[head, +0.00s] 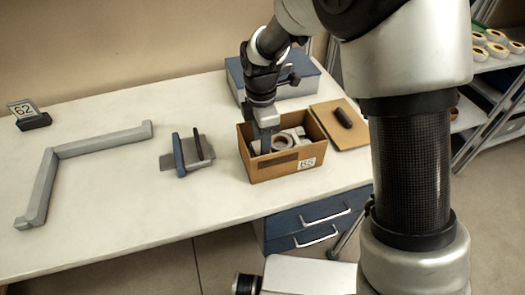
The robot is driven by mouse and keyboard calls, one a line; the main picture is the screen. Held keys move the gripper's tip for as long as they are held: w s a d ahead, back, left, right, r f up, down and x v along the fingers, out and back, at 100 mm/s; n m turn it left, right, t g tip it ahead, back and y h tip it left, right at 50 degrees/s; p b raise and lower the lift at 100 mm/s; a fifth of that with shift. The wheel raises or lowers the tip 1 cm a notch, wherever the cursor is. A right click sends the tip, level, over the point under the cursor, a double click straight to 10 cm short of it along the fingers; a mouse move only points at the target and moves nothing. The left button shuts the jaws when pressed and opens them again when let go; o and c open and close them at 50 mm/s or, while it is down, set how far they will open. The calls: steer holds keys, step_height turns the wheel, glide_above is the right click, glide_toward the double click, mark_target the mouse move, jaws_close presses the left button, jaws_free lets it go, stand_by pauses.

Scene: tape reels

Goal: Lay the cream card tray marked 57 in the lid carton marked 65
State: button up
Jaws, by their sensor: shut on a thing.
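The brown carton (285,168) stands open on the table, with a small white label on its front that seems to read 65. A pale piece with a round ring shape (283,142) shows inside it, partly hidden by the walls and my gripper. It looks like the cream card tray, but no 57 can be read. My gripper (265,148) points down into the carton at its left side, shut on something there. Its fingertips are partly hidden, and I cannot tell whether the tray touches the carton floor.
A brown flap or lid (336,136) with a dark cylinder (343,117) lies right of the carton. A blue-grey box (290,88) stands behind. A holder with upright plates (180,155), a grey angled rail (95,143) and a stand marked 62 (28,114) are left. Bare table lies between.

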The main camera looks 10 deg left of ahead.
steer(key=shift+f, duration=1.7)
steer(key=shift+f, duration=0.2)
steer(key=o, duration=1.2)
steer(key=shift+r, duration=0.1)
step_height(320, 180, up, 12)
steer(key=shift+r+p, duration=0.2)
steer(key=shift+p, duration=0.3)
